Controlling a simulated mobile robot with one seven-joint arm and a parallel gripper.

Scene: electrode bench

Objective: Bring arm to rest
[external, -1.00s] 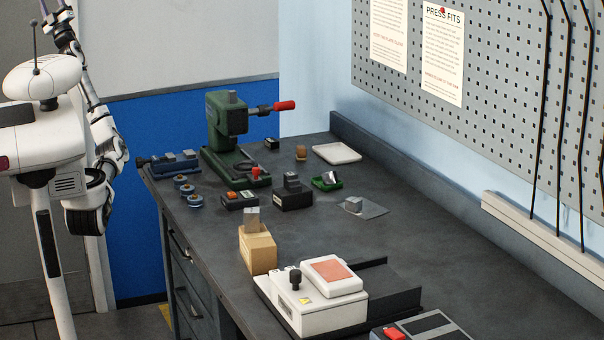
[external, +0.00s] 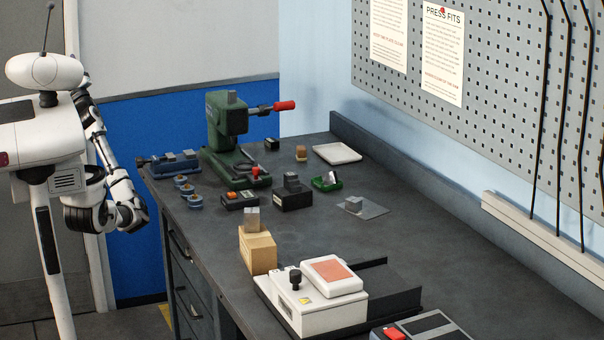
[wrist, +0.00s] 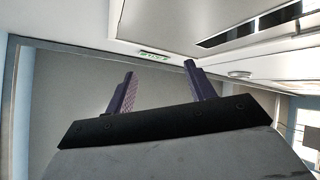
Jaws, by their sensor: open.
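My arm (external: 110,165) is folded beside my white body at the left of the external view, clear of the bench. My gripper shows in the wrist view (wrist: 157,85) with its two dark fingers apart and nothing between them. The wrist view looks towards the ceiling and upper wall, and no bench object shows there. In the external view the gripper's fingers cannot be made out.
The dark bench (external: 440,240) has its near left edge just right of my arm. On it stand a green press (external: 226,125) with a red handle, a wooden block (external: 257,250), a white device (external: 315,306) and a white tray (external: 337,154). A pegboard (external: 500,110) hangs behind.

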